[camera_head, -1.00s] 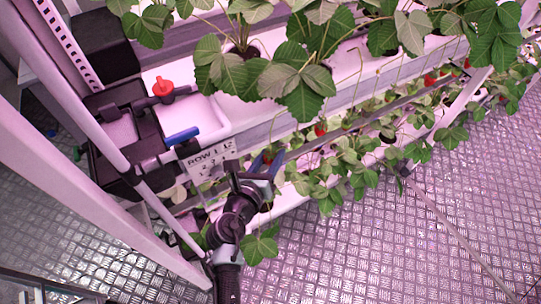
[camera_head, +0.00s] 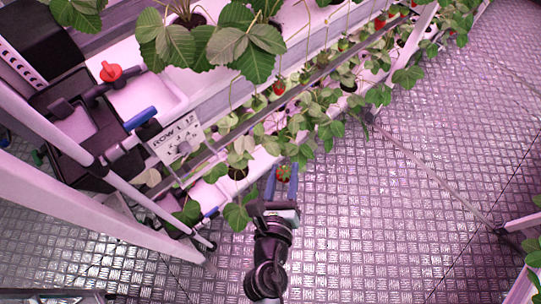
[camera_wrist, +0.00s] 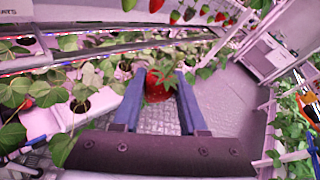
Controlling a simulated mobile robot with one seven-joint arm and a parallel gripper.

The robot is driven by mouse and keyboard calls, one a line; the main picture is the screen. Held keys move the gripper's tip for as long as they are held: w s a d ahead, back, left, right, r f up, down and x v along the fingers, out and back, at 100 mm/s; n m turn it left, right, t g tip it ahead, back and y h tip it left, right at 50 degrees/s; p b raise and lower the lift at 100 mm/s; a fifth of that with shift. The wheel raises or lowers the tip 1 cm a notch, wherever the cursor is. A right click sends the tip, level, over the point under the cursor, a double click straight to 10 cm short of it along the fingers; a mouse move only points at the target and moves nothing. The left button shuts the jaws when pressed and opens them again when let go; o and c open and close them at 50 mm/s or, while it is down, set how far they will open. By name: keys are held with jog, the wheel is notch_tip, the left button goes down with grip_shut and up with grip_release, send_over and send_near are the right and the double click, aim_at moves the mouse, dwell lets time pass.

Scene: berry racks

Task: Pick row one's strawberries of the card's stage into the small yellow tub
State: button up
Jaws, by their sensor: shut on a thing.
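My gripper (camera_head: 285,174) is over the floor just in front of the lower rack. Its blue fingers are shut on a red strawberry (camera_wrist: 160,86), which hangs between them with its green leaves up in the wrist view. In the head view the held strawberry is small and partly covered by the fingers. Another red strawberry (camera_head: 279,88) hangs under the upper trough. More red ones (camera_head: 380,21) hang farther along. A white card (camera_head: 177,139) marked ROW 1 is on the rack's end; its small marks are unreadable. I see no yellow tub.
Leafy plants (camera_head: 320,128) stick out of the lower trough, close to my gripper. A red valve (camera_head: 110,71) and a blue handle (camera_head: 140,118) sit at the rack's end. The patterned metal floor (camera_head: 400,220) is open to the right. Another planted rack (camera_wrist: 292,115) stands across the aisle.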

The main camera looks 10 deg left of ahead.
jog(key=shift+s+d, duration=0.25)
jog(key=shift+d, duration=0.1)
jog(key=shift+s+d, duration=0.75)
jog(key=shift+d, duration=0.2)
jog(key=shift+s+d, duration=0.75)
jog(key=shift+d, duration=0.2)
